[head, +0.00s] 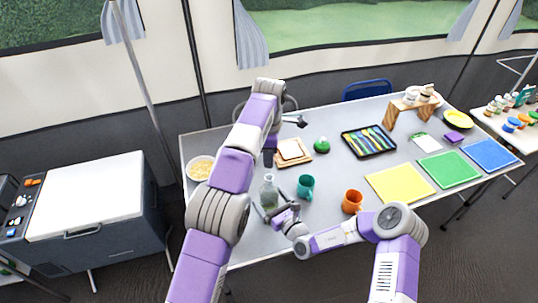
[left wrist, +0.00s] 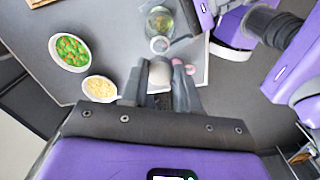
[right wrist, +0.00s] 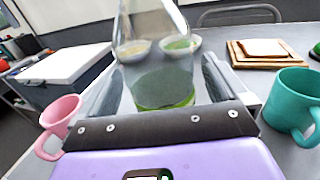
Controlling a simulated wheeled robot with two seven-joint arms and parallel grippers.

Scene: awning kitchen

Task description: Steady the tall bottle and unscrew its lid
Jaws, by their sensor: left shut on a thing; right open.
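The tall clear bottle (head: 268,192) stands upright on the grey table near its front edge, with green at its base in the right wrist view (right wrist: 158,75). My left gripper (head: 268,160) is above the bottle, pointing down. In the left wrist view it is shut on a small grey rounded thing, which looks like the lid (left wrist: 159,70). The bottle's pale round mouth (left wrist: 160,45) shows beyond it, seemingly apart from it. My right gripper (head: 272,212) is low at the bottle, its open fingers on either side of the glass; contact is unclear.
A teal mug (head: 306,187) stands close right of the bottle, and an orange mug (head: 352,201) further right. A pink mug (right wrist: 60,122) is near my right gripper. A bowl of pale food (head: 200,168) and a wooden board (head: 293,152) lie beyond.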

